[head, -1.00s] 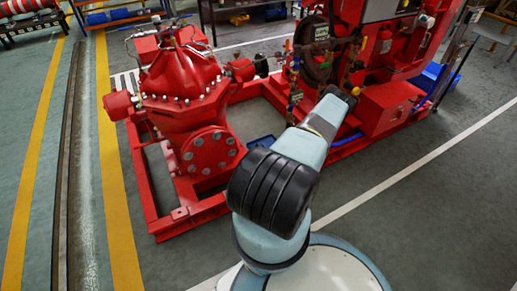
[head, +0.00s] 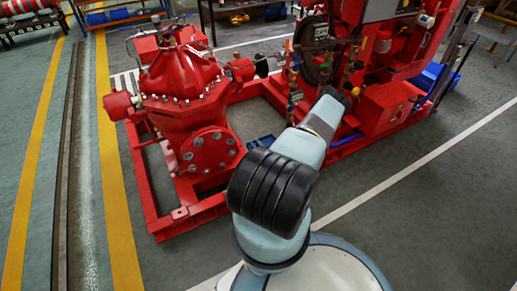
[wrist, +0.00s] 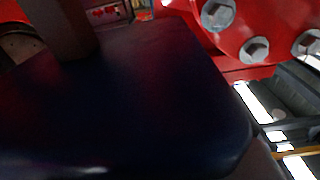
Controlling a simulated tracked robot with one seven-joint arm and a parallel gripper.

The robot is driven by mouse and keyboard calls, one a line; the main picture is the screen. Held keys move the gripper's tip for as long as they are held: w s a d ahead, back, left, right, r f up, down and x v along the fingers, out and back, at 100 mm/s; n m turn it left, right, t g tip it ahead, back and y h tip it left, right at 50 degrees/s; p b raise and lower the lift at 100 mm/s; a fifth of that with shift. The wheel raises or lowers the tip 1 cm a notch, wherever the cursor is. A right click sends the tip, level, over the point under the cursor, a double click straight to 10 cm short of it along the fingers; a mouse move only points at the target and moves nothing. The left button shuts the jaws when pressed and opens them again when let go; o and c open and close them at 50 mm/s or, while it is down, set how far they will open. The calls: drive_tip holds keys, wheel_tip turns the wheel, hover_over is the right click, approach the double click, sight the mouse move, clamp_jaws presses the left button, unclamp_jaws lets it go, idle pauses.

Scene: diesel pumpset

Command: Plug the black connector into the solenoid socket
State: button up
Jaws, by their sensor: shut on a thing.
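In the wrist view a large dark, blue-black block, which I take to be the black connector (wrist: 150,110), fills most of the picture very close to the camera. My gripper (wrist: 165,92) shows only as dark finger parts at its upper left and lower right, shut on it. In the head view my arm reaches toward the red pumpset and hides the gripper and connector. The solenoid socket cannot be made out in either view, so the connector's distance from it cannot be told.
A red pump (head: 185,85) stands at left on a red base frame (head: 160,215). The red engine (head: 390,40) with hoses and valves is at the right, close to my arm's far end. In the wrist view a red bolted flange (wrist: 240,30) is near. Floor at right is clear.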

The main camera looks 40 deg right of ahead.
clamp_jaws()
drive_tip(key=shift+r, duration=0.1)
